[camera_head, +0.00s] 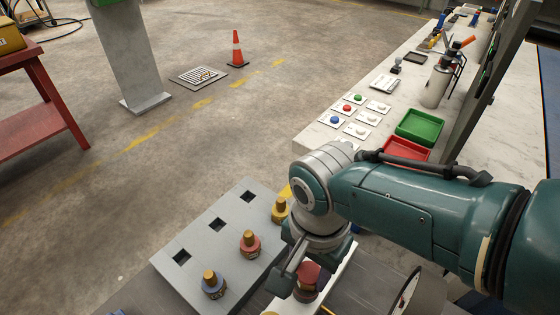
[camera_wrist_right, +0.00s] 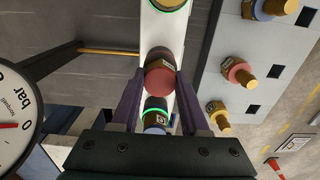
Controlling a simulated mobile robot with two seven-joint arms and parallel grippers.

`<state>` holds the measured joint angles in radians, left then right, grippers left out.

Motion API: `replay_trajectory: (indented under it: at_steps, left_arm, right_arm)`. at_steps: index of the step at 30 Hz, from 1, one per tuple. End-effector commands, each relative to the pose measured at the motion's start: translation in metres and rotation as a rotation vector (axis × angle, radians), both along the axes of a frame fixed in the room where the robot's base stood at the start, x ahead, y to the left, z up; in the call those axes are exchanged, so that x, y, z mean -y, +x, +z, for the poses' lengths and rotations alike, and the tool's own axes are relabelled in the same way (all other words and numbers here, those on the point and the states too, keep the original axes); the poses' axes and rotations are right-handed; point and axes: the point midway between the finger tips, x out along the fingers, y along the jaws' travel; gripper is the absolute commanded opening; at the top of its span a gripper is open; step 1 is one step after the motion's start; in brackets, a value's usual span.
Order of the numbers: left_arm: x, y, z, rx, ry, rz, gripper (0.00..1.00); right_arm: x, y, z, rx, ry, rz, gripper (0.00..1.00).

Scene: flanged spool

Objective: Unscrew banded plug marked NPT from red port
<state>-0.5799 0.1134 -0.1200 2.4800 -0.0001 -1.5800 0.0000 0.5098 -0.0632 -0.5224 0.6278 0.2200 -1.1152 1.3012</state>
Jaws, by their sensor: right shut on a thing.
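My right gripper (camera_head: 300,272) is over the white manifold bar (camera_head: 340,275). It is shut on a dark plug with a red end (camera_head: 310,273), also between the fingers in the right wrist view (camera_wrist_right: 160,80). The plug sits at the bar; whether its thread is engaged is hidden. A small label shows on its side, too small to read. On the same bar, the wrist view shows a blue-ended plug with a glowing green ring (camera_wrist_right: 155,118) and another green-ringed port (camera_wrist_right: 168,5) at the top edge. My left gripper is not in view.
A grey block (camera_head: 205,232) beside the bar has square holes and brass-topped pieces with blue (camera_head: 214,285), red (camera_head: 250,245) and yellow (camera_head: 279,210) bases. A round pressure gauge (camera_wrist_right: 14,125) stands close by. A bench (camera_head: 335,118) with trays is beyond my right arm.

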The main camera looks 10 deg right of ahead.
Motion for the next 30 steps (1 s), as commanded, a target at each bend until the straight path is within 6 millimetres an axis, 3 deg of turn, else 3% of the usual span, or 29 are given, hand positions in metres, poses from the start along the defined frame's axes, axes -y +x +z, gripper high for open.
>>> replay_trajectory:
  at_steps: [8, 22, 30]
  left_arm:
    - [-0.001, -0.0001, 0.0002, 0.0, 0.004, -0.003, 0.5]
    - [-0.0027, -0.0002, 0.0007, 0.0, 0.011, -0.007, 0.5]
    - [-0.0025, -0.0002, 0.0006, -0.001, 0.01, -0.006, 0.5]
  right_arm:
    - [-0.0001, 0.0004, 0.0005, 0.001, 0.0, 0.052, 0.0]
    - [0.0001, 0.0003, 0.0015, 0.001, 0.0, 0.916, 0.0]
    - [0.0, 0.0002, 0.0017, 0.001, 0.0, 1.052, 0.0]
